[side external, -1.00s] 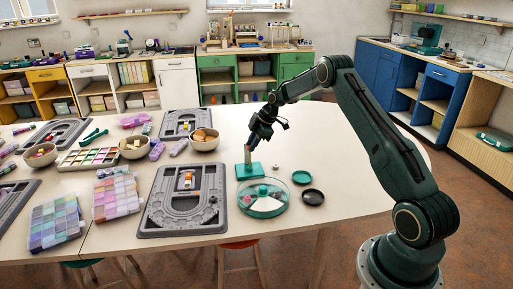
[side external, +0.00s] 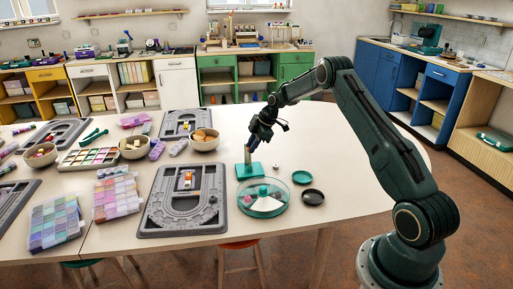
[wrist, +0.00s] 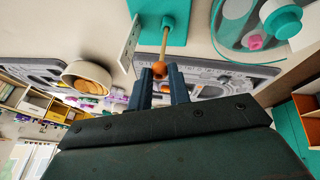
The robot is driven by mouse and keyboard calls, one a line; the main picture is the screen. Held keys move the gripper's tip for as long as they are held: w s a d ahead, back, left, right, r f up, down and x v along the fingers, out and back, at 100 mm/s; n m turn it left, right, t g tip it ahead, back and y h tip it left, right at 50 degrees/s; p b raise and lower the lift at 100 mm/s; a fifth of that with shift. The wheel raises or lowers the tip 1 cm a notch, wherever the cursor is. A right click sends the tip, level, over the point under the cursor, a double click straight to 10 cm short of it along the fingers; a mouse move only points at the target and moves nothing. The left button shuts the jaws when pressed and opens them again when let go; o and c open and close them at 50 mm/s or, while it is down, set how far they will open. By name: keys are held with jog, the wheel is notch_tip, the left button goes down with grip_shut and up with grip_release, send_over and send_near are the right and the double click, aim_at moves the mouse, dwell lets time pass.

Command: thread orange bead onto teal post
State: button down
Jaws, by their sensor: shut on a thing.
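My gripper (side external: 252,141) is shut on the orange bead (wrist: 160,69), which shows between the two dark blue fingertips in the wrist view. The teal base (side external: 249,171) stands on the table below my gripper, and it also shows at the top of the wrist view (wrist: 178,30). A thin tan post (wrist: 164,42) rises from this base, and its tip end meets the bead in the wrist view. I cannot tell whether the bead is around the post or only in line with its tip. The bead is too small to make out in the side view.
A pale upright plate (wrist: 129,42) stands beside the post on the base. A grey bead board (side external: 160,215) lies to the left. The table's right side is clear.

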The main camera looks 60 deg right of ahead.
jog(key=shift+f, duration=1)
dwell(0.4)
jog(key=c, duration=1.2)
grip_release()
jog(key=shift+c, duration=0.2)
jog(key=shift+r, duration=0.15)
jog(key=v, duration=1.3)
jog(key=shift+r, duration=0.25)
